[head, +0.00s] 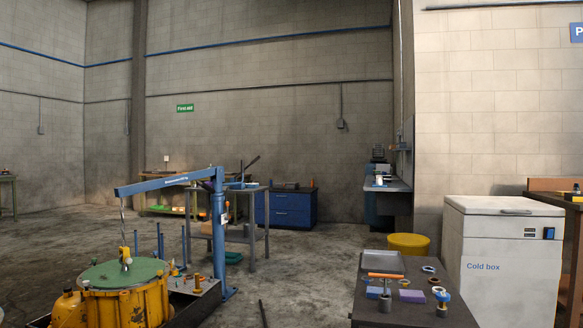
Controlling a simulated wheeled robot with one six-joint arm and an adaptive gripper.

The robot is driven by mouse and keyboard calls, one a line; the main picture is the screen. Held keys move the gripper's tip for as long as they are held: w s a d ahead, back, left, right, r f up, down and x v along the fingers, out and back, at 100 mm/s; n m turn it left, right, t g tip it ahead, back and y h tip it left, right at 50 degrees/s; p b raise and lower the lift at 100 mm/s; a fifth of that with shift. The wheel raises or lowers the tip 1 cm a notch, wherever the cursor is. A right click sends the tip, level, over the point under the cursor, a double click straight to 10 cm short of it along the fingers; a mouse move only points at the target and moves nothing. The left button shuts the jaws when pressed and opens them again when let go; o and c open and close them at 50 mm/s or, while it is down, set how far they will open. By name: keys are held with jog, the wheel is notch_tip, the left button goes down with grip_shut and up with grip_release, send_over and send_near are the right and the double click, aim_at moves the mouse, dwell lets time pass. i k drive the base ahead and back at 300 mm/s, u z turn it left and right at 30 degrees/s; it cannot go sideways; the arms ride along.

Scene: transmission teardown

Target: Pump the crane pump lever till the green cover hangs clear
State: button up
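The green cover (122,273) is a round disc at the lower left. It lies level over the yellow transmission housing (130,305); I cannot make out a gap between them. The blue crane (219,245) stands just right of the housing, and its boom (165,183) reaches left over the cover. A chain (122,215) hangs from the boom tip down to a hook and fitting (125,258) at the cover's middle. A dark slanted lever (251,162) shows right of the crane's mast top; I cannot tell whether it belongs to the crane. My gripper is not in view.
A dark table (385,308) with small parts stands at the front right, near the white cold box (505,265). A yellow tub (409,244) stands behind it. A dark rod (263,313) shows at the lower middle. Floor between crane and table looks mostly clear.

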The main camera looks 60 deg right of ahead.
aim_at(257, 158)
jog(key=z, duration=1.7)
